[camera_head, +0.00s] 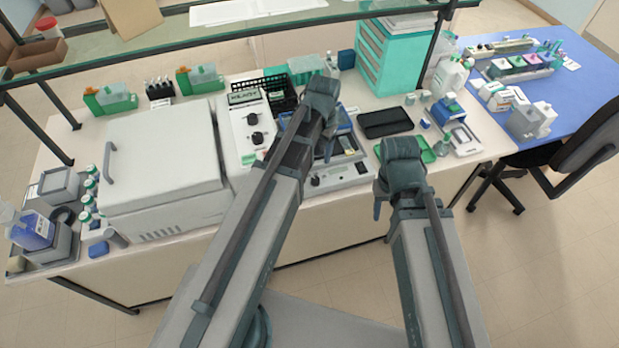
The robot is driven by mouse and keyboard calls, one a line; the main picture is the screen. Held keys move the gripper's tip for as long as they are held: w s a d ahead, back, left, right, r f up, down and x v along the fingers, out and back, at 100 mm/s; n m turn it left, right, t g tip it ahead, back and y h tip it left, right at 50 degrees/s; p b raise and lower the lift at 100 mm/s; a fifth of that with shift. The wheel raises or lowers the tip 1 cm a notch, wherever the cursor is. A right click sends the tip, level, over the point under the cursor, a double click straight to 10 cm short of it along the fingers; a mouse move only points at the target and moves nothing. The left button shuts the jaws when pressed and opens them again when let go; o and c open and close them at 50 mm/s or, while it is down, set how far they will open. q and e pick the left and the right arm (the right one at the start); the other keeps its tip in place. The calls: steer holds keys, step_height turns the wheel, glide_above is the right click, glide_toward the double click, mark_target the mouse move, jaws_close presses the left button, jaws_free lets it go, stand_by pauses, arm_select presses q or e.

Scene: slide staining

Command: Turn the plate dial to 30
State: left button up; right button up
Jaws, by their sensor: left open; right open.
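A low bench device (350,174) with a grey front panel stands at the middle front of the bench, partly behind my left arm. A small dark dial (315,181) shows on its front panel; its setting is too small to read. A white upright control unit (238,128) to its left carries two black knobs (255,138) and a small display. My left gripper (328,150) is over the bench device, pointing down, open; its fingers are partly hidden by the wrist. My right gripper (382,200) is open at the bench's front edge, right of the device, apart from the dial.
A large white lidded box (160,155) fills the bench to the left. A black tray (386,123) and a green tray (424,150) lie to the right. A glass shelf (215,35) crosses above the bench. A blue table (575,75) stands at the right.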

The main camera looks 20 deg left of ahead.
mark_target(316, 179)
arm_select(q)
steer(key=f+b, duration=1.3)
steer(key=f, duration=0.1)
steer(key=shift+w+a+b, duration=0.15)
steer(key=shift+a+b, duration=0.15)
steer(key=shift+b, duration=0.1)
steer(key=shift+r, duration=0.1)
jaws_close()
